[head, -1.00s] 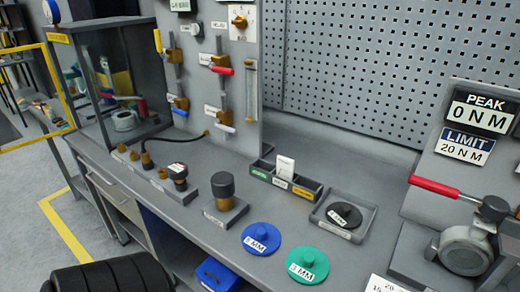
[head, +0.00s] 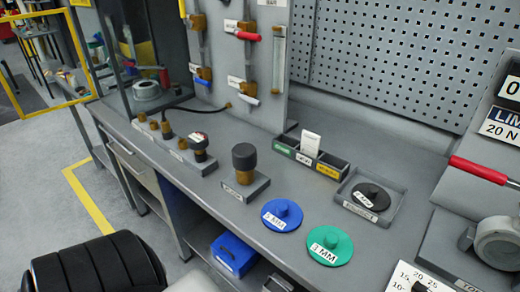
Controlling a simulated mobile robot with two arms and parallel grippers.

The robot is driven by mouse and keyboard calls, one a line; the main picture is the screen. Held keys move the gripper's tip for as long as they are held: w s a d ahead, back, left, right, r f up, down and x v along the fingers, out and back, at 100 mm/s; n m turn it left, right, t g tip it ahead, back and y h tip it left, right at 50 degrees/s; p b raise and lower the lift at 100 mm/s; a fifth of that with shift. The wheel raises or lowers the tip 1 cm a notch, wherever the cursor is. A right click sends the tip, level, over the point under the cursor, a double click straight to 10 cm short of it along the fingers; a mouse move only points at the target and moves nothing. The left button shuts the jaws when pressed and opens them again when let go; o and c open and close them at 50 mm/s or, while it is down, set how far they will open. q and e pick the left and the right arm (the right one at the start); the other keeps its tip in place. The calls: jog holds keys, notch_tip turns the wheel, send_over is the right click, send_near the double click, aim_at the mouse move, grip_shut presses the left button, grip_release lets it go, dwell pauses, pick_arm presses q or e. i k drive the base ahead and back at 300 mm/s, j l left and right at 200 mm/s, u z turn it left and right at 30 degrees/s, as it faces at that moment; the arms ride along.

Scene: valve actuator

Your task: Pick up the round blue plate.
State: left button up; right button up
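The round blue plate (head: 282,215) lies flat near the front edge of the grey workbench, with a raised blue knob in its middle and a white label whose number I cannot read for certain. Close to its right lies a similar green plate (head: 330,246) labelled 3 MM. A black round plate (head: 370,196) sits in a grey tray (head: 345,206) behind them. Neither gripper shows in the head view. Nothing covers the blue plate.
A black-capped fitting on a grey block (head: 245,188) stands left of the blue plate. A divided bin (head: 318,163) is behind it. A red-handled valve (head: 490,240) and a white scale card (head: 418,280) are at right. A blue box (head: 234,254) sits on the shelf below.

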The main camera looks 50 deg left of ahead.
aim_at(278, 216)
jog(key=j+u, duration=0.1)
jog(key=u, duration=0.3)
jog(key=i+u, duration=0.15)
jog(key=u, duration=0.25)
jog(key=i+j+u, duration=0.1)
jog(key=u, duration=0.3)
